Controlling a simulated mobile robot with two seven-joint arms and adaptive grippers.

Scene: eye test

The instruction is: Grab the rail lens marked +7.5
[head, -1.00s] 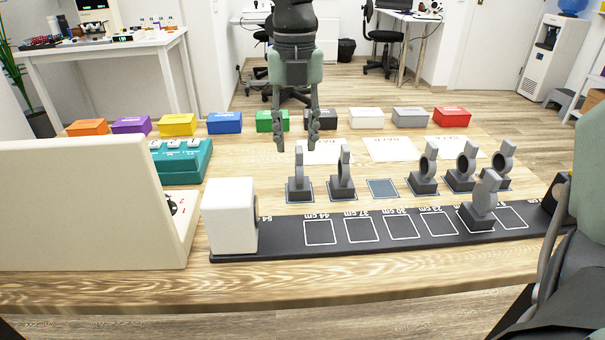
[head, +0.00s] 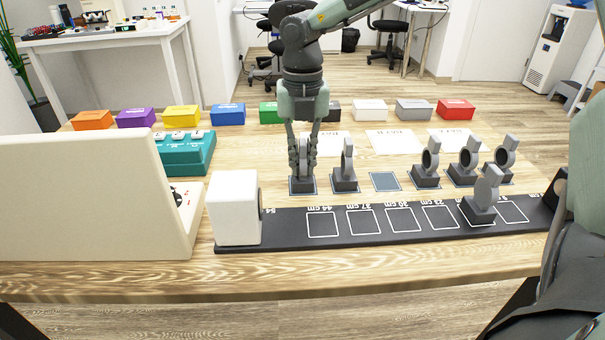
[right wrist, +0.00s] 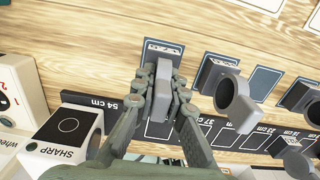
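Several grey rail lenses on dark square bases stand in a row on the table. My right gripper (head: 303,168) points down at the leftmost rail lens (head: 302,184). In the right wrist view its fingers (right wrist: 162,92) lie against both sides of this upright lens (right wrist: 163,88), shut on it. Its base stands on its marked pad. The pad's label (right wrist: 164,48) is too small to read, so I cannot tell if this lens is +7.5. The second lens (head: 345,170) stands just right of it. My left gripper is not in view.
A black rail (head: 385,237) with marked squares runs along the front, with a white box (head: 235,210) at its left end and one lens (head: 484,195) near its right. An empty pad (head: 384,181) lies in the row. Coloured boxes, such as the red one (head: 455,108), line the back.

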